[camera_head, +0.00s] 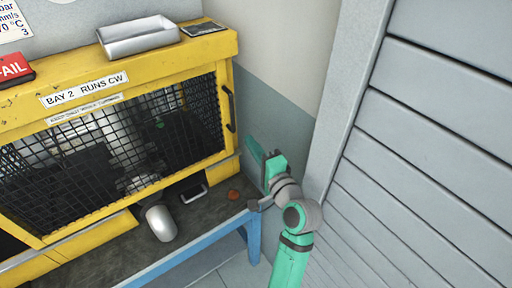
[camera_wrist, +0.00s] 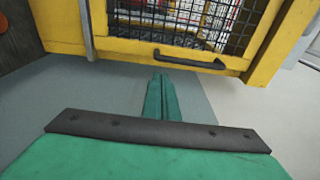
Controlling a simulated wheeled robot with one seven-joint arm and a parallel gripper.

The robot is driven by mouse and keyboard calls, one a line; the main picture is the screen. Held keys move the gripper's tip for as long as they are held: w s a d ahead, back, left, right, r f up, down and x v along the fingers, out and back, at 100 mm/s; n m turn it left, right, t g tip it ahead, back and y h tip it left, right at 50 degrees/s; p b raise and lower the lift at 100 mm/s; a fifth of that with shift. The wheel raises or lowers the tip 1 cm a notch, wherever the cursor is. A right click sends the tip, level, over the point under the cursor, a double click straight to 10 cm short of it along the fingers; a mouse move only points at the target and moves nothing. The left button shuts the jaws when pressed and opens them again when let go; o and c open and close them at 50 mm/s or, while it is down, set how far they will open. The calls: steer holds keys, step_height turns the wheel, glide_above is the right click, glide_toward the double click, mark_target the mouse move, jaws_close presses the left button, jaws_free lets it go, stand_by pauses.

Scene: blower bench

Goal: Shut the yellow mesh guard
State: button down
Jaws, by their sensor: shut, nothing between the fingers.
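The yellow mesh guard (camera_head: 130,187) is a yellow frame with black wire mesh on the front of a yellow enclosure. Its black bar handle (camera_head: 229,108) is on the right side, and the handle also shows in the wrist view (camera_wrist: 190,60). I cannot tell for sure how far the guard stands out from the enclosure. My gripper (camera_head: 252,150) is to the right of the guard, beyond its edge and apart from the handle. In the wrist view its green fingers (camera_wrist: 161,82) are together and empty, pointing toward the yellow frame just below the handle.
A metal tray (camera_head: 138,43) and a dark flat device (camera_head: 203,29) lie on top of the enclosure. A white cylinder (camera_head: 160,223), a dark tray (camera_head: 193,193) and an orange-brown piece (camera_head: 233,195) lie on the bench. A grey slatted wall (camera_head: 430,150) stands close on the right.

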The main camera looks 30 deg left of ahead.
steer(key=x, duration=0.6)
steer(key=shift+a, duration=0.15)
steer(key=shift+w, duration=0.1)
